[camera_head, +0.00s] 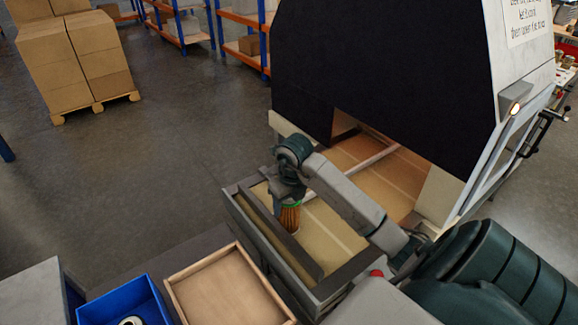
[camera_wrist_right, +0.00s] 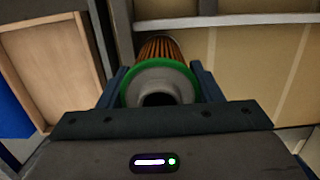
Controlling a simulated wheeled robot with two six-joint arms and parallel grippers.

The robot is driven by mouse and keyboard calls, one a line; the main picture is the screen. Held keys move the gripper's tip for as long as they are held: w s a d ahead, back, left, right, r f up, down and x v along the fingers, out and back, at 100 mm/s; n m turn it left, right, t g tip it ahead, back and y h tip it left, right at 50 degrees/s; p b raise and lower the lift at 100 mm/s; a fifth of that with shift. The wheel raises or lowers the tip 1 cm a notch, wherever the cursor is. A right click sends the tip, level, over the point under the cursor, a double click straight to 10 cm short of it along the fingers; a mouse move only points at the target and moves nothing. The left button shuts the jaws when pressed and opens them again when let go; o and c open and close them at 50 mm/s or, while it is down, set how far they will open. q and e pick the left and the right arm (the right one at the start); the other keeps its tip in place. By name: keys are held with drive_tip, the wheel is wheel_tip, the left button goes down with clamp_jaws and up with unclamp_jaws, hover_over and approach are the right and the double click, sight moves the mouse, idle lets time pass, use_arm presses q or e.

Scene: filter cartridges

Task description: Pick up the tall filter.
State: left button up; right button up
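The tall filter (camera_head: 290,217) has orange pleats and a green rim. It stands about upright in the shallow bay at the front of the machine, below my right gripper (camera_head: 289,196). In the right wrist view the filter (camera_wrist_right: 161,49) shows end-on, its green rim and grey hollow cap between the two fingers. The fingers lie against both sides of the rim, with no clear gap. Whether its lower end touches the bay floor is hard to tell. My left gripper is not in view.
The bay's dark rim (camera_head: 232,202) runs close on the filter's left. A wooden tray (camera_head: 181,279) and a blue bin (camera_head: 88,310) holding a round white-ended part (camera_head: 131,321) lie at lower left. The machine's black hood (camera_head: 385,85) overhangs the back of the bay.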

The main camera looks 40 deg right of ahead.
drive_tip(key=c, duration=0.4)
drive_tip(key=shift+r, duration=0.1)
